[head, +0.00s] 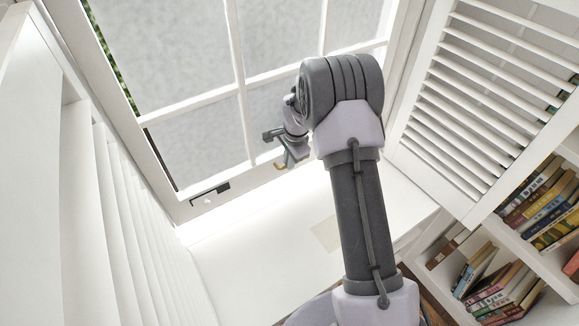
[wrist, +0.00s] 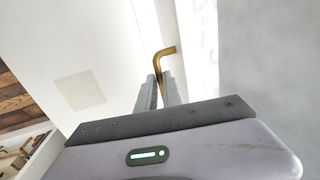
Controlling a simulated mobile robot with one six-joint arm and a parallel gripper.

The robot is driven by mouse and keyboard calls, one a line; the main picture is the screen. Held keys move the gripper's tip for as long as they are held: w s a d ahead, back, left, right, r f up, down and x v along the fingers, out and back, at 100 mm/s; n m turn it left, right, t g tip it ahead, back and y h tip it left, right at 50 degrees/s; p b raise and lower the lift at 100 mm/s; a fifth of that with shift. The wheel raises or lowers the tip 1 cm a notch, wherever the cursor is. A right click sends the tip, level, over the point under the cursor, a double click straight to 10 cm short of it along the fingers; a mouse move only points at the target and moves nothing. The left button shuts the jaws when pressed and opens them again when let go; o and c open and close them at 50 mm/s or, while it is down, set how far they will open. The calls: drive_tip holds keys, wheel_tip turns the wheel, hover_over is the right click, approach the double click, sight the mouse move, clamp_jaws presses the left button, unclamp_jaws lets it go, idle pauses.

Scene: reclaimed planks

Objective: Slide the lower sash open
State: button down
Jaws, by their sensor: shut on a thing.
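The lower sash (head: 243,110) is a white frame with grey, frosted-looking panes, seen at a tilt in the head view. My gripper (head: 287,160) is at the sash's bottom rail, right of its middle. In the wrist view, my gripper (wrist: 158,85) is shut on a bent brass handle (wrist: 167,51), whose hooked end stands out beyond the fingertips. A bit of brass also shows below the fingers in the head view. The handle's foot and its joint with the rail are hidden. I cannot tell whether a gap lies under the sash.
A small dark latch (head: 210,194) sits on the window frame's lower left. A white louvred shutter (head: 480,90) stands at right, above a bookshelf with several books (head: 545,205). White slatted panelling (head: 130,220) is at left. The white sill (head: 270,250) below looks mostly clear.

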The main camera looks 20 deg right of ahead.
wheel_tip(320, 180, up, 11)
drive_tip(key=p, duration=0.4)
drive_tip(key=shift+r+p, duration=0.15)
drive_tip(key=shift+p, duration=0.2)
drive_tip(key=c, duration=1.5)
unclamp_jaws()
drive_tip(key=s+r+p, duration=0.3)
drive_tip(key=r, duration=1.4)
drive_tip(key=shift+s+d, duration=0.2)
drive_tip(key=shift+d, duration=0.15)
